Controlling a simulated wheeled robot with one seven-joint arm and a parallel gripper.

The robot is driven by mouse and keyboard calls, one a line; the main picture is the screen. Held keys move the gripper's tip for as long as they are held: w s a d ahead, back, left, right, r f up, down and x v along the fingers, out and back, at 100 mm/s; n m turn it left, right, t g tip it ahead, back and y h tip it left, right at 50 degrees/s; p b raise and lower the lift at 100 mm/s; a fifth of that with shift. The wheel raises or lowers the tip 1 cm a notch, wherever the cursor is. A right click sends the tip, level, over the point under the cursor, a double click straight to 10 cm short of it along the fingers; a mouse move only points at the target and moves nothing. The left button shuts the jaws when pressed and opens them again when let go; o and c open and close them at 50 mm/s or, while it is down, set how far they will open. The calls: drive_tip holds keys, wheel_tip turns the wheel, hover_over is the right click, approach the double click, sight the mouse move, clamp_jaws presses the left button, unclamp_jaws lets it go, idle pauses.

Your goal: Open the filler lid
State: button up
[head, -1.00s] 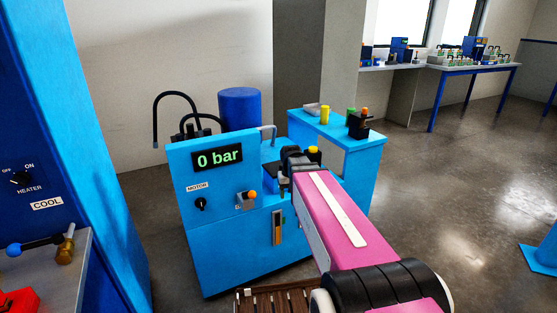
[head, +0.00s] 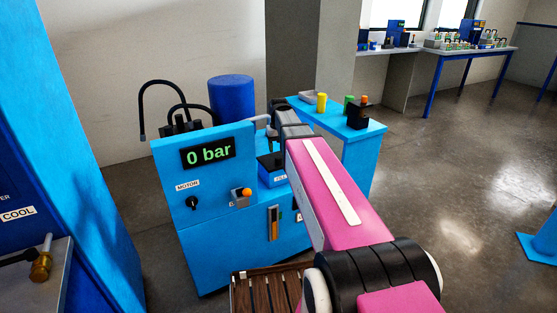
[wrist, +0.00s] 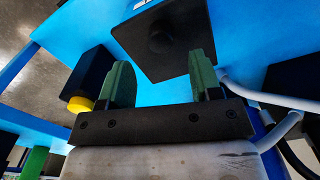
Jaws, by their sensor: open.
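The filler lid is a black square plate with a round knob, on the blue machine; it fills the upper middle of the wrist view (wrist: 188,60). In the head view the dark lid (head: 270,164) shows above a partly covered label. My gripper (wrist: 162,78) is open, its two green fingers apart with nothing between them. In the wrist view the fingers point towards the lid, and the knob lies beyond the gap. In the head view my gripper (head: 272,138) is over the machine top near the lid, partly hidden by my arm. Contact cannot be told.
The machine's panel (head: 207,151) reads 0 bar. A grey pipe (wrist: 270,100) runs close on the right in the wrist view. A blue drum (head: 231,97) and black hoses stand behind the panel.

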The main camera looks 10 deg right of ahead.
sight(279, 158)
drive_tip(key=shift+f, duration=3.15)
clamp_jaws()
